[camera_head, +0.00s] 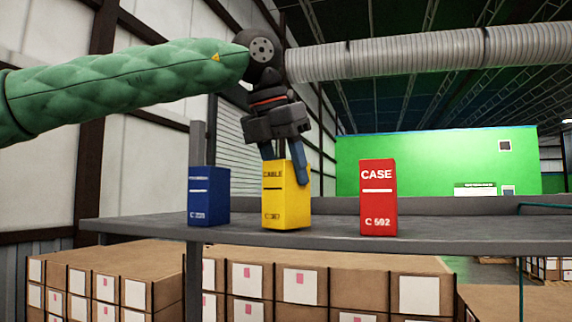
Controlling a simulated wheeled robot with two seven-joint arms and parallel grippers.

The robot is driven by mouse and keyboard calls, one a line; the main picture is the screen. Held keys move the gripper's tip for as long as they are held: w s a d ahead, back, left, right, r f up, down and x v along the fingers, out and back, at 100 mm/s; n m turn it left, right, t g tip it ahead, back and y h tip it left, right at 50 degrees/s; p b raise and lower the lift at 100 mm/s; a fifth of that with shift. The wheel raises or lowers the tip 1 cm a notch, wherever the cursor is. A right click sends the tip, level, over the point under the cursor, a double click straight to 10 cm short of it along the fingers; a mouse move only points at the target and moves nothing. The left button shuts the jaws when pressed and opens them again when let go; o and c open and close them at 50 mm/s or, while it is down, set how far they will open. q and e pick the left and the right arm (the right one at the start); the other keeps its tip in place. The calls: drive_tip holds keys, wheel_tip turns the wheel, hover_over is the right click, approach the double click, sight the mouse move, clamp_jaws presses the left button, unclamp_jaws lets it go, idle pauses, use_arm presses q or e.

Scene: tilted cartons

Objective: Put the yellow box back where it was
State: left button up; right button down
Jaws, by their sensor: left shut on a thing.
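The yellow box (287,203) stands upright on the grey shelf (330,238), between a blue box and a red box. My left gripper (285,165) reaches down from above and is shut on the top of the yellow box, with its fingers at the box's upper sides. The bottom of the yellow box appears to touch the shelf. My right gripper does not show in the view.
The blue box (208,196) stands to the left on the shelf and the red box (378,197) to the right, each with a gap. A grey post (197,142) rises behind the blue box. Several brown cartons (150,262) are stacked below the shelf.

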use_arm(q)
drive_tip(key=shift+w+f, duration=0.1)
drive_tip(key=shift+w, duration=0.1)
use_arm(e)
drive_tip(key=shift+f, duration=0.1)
use_arm(q)
drive_tip(key=shift+s+d, duration=0.1)
drive_tip(key=shift+s, duration=0.05)
drive_tip(key=o, duration=1.1)
drive_tip(key=shift+f, duration=0.1)
drive_tip(key=shift+c, duration=0.2)
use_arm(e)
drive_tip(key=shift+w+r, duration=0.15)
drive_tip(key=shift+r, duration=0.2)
use_arm(q)
drive_tip(key=shift+r, duration=0.2)
